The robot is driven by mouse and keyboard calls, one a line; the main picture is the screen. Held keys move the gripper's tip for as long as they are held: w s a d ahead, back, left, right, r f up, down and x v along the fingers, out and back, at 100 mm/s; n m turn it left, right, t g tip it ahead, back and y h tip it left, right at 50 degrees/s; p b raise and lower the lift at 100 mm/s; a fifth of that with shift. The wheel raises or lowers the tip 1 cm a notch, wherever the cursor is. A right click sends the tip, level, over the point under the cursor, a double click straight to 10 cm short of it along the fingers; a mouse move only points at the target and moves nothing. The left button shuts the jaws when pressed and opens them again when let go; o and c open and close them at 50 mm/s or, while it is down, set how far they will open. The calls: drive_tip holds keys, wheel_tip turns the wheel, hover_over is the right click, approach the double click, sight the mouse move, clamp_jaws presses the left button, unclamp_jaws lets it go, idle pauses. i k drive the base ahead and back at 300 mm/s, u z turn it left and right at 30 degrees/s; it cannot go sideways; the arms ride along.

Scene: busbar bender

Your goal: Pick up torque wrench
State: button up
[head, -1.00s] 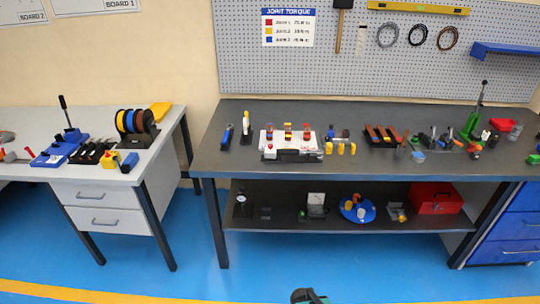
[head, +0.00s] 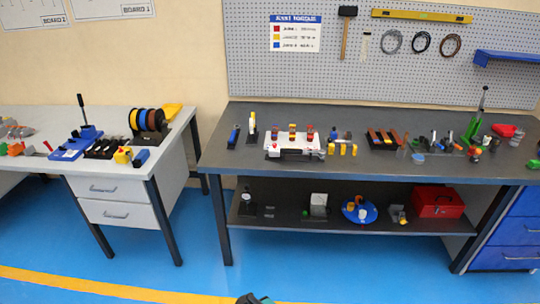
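A long black tool with a light, red-marked end (head: 290,154) lies along the front of a white block on the dark workbench; it may be the torque wrench, but it is too small to be sure.
The dark workbench (head: 220,168) holds a white block with coloured posts (head: 310,141), orange-brown bars (head: 381,138) and a green lever tool (head: 474,126). Its lower shelf carries a red toolbox (head: 437,203). A grey drawer desk (head: 115,191) stands left. The blue floor in front is clear.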

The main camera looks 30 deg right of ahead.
sight(276, 153)
drive_tip(key=u, duration=0.6)
drive_tip(key=i, duration=0.95)
drive_tip(key=u, duration=0.05)
drive_tip(key=k, duration=0.9)
drive_tip(key=z, duration=0.2)
drive_tip(key=i, duration=0.55)
drive_tip(key=u, duration=0.05)
